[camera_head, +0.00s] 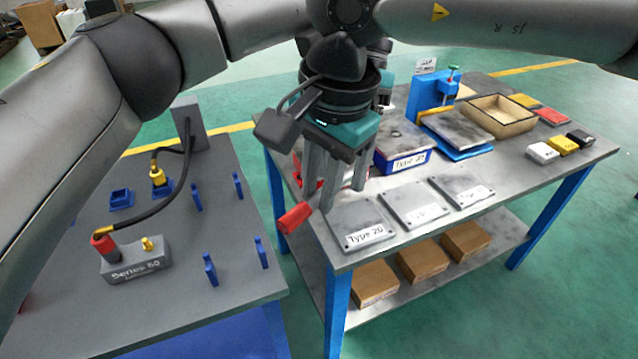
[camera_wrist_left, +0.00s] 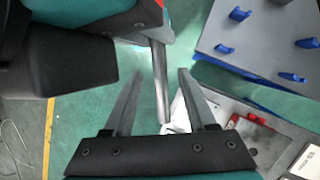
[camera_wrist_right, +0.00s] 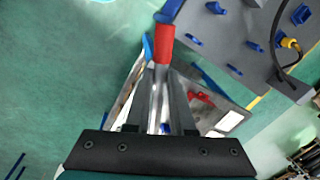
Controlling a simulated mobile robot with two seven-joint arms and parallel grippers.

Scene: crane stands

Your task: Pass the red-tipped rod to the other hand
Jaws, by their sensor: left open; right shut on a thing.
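The rod has a red tip (camera_head: 295,217), which sticks out to the lower left of my right gripper (camera_head: 326,200) in the head view. In the right wrist view the right fingers (camera_wrist_right: 163,75) are shut on the rod, with its red end (camera_wrist_right: 164,42) beyond the fingertips. In the left wrist view my left gripper (camera_wrist_left: 160,75) is open, and the rod's grey shaft (camera_wrist_left: 161,85) appears between its two fingers without visible contact. Whether it lies at finger depth I cannot tell. In the head view the left gripper is mostly hidden behind the right one.
A grey table (camera_head: 222,250) with blue holders and a cabled Series 60 block (camera_head: 135,262) stands left. A floor gap separates the tables.

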